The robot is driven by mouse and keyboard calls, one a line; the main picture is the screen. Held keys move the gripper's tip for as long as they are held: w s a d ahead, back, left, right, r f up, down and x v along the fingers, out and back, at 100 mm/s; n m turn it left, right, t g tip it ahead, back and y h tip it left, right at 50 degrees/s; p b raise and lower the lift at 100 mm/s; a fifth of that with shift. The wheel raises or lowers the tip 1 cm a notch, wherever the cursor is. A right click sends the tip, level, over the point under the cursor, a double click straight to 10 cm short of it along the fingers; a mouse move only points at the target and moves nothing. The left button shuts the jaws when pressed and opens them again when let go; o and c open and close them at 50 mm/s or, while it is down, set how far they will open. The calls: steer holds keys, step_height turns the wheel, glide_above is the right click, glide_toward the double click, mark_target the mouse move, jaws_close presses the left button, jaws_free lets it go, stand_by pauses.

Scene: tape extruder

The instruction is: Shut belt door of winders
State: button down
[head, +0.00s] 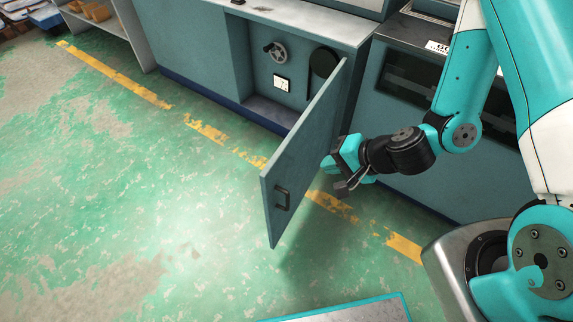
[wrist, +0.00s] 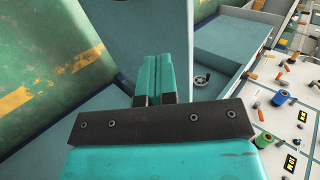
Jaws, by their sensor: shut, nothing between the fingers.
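The belt door (head: 300,160) is a blue-grey panel that stands swung wide open, out over the floor. Its dark handle (head: 282,199) is near the free edge, on the face towards the left. The open compartment (head: 280,75) behind it shows a wheel (head: 278,51), a black round part and a small white plate. My gripper (head: 334,170) is shut and empty, on the right side of the door, close to its face; I cannot tell whether they touch. In the wrist view the shut fingers (wrist: 153,78) point towards the door panel (wrist: 140,40).
The cabinet (head: 205,50) runs along the back, with a dark-windowed unit (head: 415,90) to its right. The green floor (head: 130,200) left of the door is clear. A shelf (head: 115,30) stands at the upper left. A blue-edged panel (head: 345,310) shows at the bottom.

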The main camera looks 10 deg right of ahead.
step_height(320, 180, down, 2)
steer(key=a+b, duration=0.1)
steer(key=b, duration=0.3)
glide_toward(278, 165)
steer(key=b+x, duration=0.1)
steer(key=x, duration=0.4)
steer(key=shift+s+f, duration=0.1)
steer(key=shift+f, duration=0.15)
steer(key=shift+w+a+f, duration=0.1)
steer(key=shift+w+a, duration=0.3)
steer(key=shift+a, duration=0.1)
